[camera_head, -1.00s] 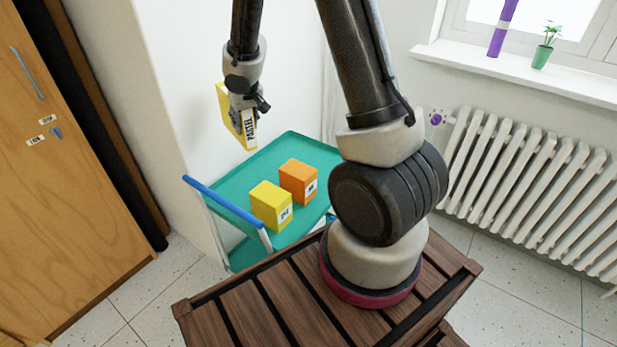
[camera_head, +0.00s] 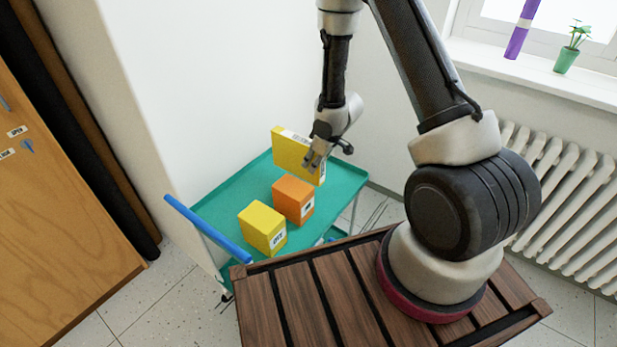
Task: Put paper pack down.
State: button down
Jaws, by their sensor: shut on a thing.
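The yellow paper pack (camera_head: 288,148) is at the far right part of the teal cart top, standing on edge with its white label facing up and right. My gripper (camera_head: 316,160) is shut on its right part. The pack's lower edge is partly hidden behind the orange box, and I cannot tell whether it touches the cart top. The teal cart (camera_head: 222,202) has a raised rim and a blue handle (camera_head: 207,228) at its left end.
An orange box (camera_head: 291,199) and a yellow box (camera_head: 261,228) stand on the cart in front of the pack. Bare cart top lies to their left. A white wall is behind the cart. A radiator (camera_head: 570,205) and a window sill with a potted plant (camera_head: 568,58) are at the right.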

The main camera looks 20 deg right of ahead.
jog(key=shift+a+f, duration=0.1)
jog(key=shift+f, duration=2.35)
jog(key=c, duration=1.1)
grip_release()
jog(key=shift+f, duration=0.15)
jog(key=shift+o, duration=0.2)
